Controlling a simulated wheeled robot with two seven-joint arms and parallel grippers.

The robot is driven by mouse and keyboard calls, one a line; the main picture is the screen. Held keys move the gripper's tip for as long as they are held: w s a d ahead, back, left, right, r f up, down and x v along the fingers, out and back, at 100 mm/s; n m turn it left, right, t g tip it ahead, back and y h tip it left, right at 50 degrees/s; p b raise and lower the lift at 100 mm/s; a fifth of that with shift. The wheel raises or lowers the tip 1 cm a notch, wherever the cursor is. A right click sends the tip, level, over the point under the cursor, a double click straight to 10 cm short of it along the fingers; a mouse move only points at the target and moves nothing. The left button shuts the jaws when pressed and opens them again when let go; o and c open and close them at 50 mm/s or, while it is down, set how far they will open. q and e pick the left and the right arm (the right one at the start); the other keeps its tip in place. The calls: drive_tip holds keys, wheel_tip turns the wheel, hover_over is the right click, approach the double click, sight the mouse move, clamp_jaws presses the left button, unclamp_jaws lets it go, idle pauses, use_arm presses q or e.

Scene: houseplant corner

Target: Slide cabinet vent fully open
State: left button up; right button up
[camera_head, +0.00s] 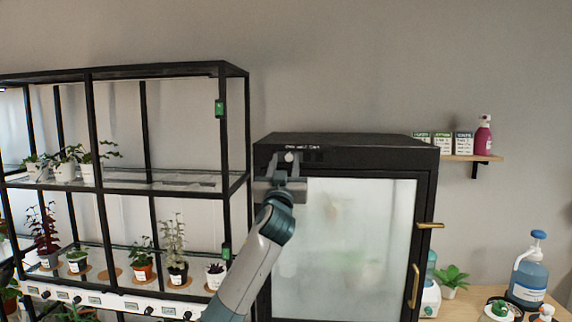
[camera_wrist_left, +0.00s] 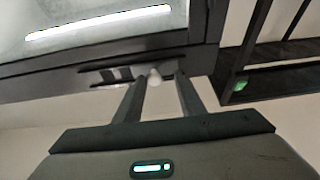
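The cabinet (camera_head: 420,200) is black with a fogged glass door (camera_head: 345,240). Its vent (camera_head: 312,155) is a dark slotted strip on the top front frame, with a small pale knob (camera_head: 289,157) at its left part. The vent slots (camera_wrist_left: 103,76) and knob (camera_wrist_left: 155,77) also show in the left wrist view. My left gripper (camera_head: 287,162) is up at the vent, also seen in the left wrist view (camera_wrist_left: 160,82). Its fingers are apart, with the knob between the tips and nearer the left finger there. Whether they touch it is unclear. My right gripper is not in view.
A black plant rack (camera_head: 95,140) with several potted plants stands close to the cabinet's left. Brass handles (camera_head: 414,285) are on the cabinet's right side. A wall shelf (camera_head: 475,157) with a pink bottle (camera_head: 483,135) and a blue jug (camera_head: 529,275) are further right.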

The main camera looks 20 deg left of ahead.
use_arm(q)
drive_tip(key=shift+d, duration=0.15)
